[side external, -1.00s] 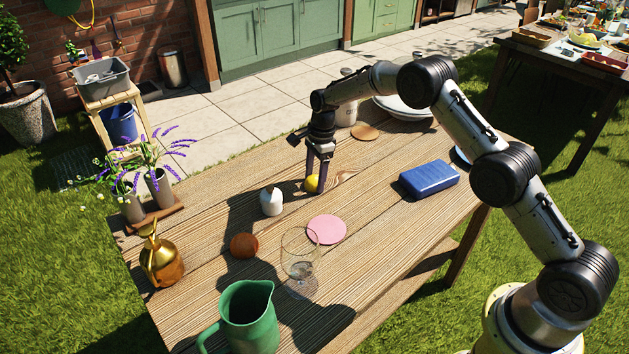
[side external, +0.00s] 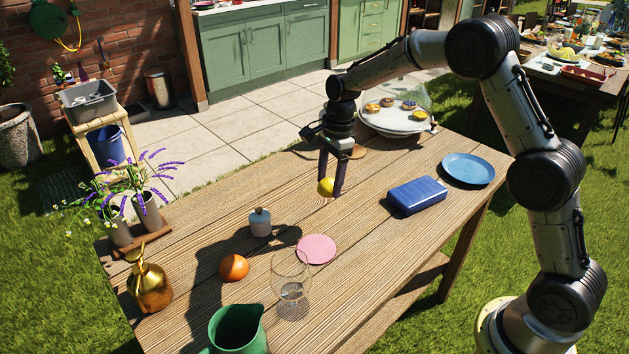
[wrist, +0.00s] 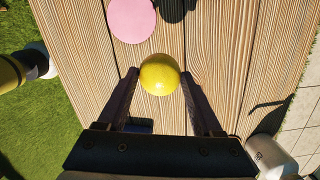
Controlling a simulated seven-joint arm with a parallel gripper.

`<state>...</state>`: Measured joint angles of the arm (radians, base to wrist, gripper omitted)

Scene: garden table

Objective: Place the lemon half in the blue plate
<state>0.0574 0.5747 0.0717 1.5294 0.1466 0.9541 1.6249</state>
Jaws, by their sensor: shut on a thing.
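The yellow lemon half (side external: 326,187) is between the fingertips of my gripper (side external: 330,184), which is shut on it and holds it above the wooden table. In the wrist view the lemon half (wrist: 159,75) shows its rounded yellow side between the two dark fingers (wrist: 160,80). The blue plate (side external: 468,169) lies flat and empty near the table's right far edge, to the right of my gripper, beyond the blue box.
A blue box (side external: 416,196) lies between my gripper and the plate. A domed stand with pastries (side external: 398,123) is behind. A pink disc (side external: 316,249), a wine glass (side external: 290,283), an orange (side external: 234,267), a small bottle (side external: 260,222) and a green pitcher (side external: 237,330) stand nearer the front.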

